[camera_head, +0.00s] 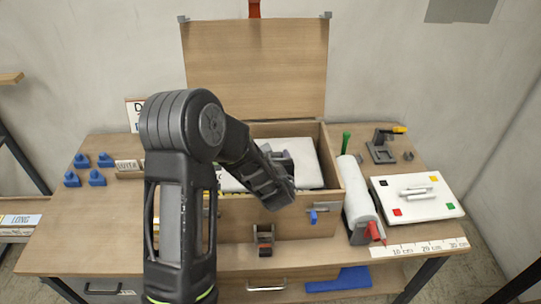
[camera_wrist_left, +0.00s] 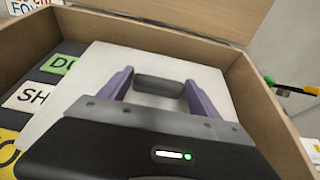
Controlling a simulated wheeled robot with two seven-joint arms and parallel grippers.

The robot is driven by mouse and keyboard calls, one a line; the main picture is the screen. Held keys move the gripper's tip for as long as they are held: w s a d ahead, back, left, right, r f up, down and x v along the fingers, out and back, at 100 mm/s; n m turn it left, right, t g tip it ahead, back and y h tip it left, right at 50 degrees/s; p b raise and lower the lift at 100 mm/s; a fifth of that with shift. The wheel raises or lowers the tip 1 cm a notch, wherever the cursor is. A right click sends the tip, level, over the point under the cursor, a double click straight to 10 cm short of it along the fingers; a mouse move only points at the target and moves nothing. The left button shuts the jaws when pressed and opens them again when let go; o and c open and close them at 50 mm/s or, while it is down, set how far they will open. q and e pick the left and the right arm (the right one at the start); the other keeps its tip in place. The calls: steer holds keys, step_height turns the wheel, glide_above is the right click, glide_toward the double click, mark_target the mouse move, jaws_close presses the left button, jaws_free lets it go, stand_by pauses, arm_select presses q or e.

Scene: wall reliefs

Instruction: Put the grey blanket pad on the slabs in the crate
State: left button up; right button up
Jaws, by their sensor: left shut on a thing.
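The grey blanket pad (camera_head: 308,158) is a pale flat square inside the wooden crate (camera_head: 290,222). In the left wrist view the pad (camera_wrist_left: 85,88) covers the middle and right of the crate (camera_wrist_left: 262,112). Dark slabs with green, white and yellow labels (camera_wrist_left: 38,96) show along its left side. My left gripper (camera_head: 284,160) is inside the crate, over the pad. Its purple fingers (camera_wrist_left: 159,86) are shut on a dark grey grip on the pad. Whether the pad rests fully on the slabs cannot be told. My right gripper is not in view.
The crate's lid (camera_head: 255,65) stands open at the back. A white roll (camera_head: 359,192) and a white board with coloured corners (camera_head: 416,195) lie to the right. Blue pieces (camera_head: 88,170) stand at the left. The table's front left is clear.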

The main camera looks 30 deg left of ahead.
arm_select(q)
steer(key=shift+f, duration=0.15)
steer(key=o, duration=1.7)
steer(key=shift+r, duration=0.2)
steer(key=shift+s+d, duration=0.15)
steer(key=b+v, duration=0.1)
steer(key=v, duration=1)
steer(key=shift+s+r+b, duration=0.15)
steer(key=shift+s+b, duration=0.1)
steer(key=shift+b, duration=0.05)
steer(key=shift+d, duration=0.1)
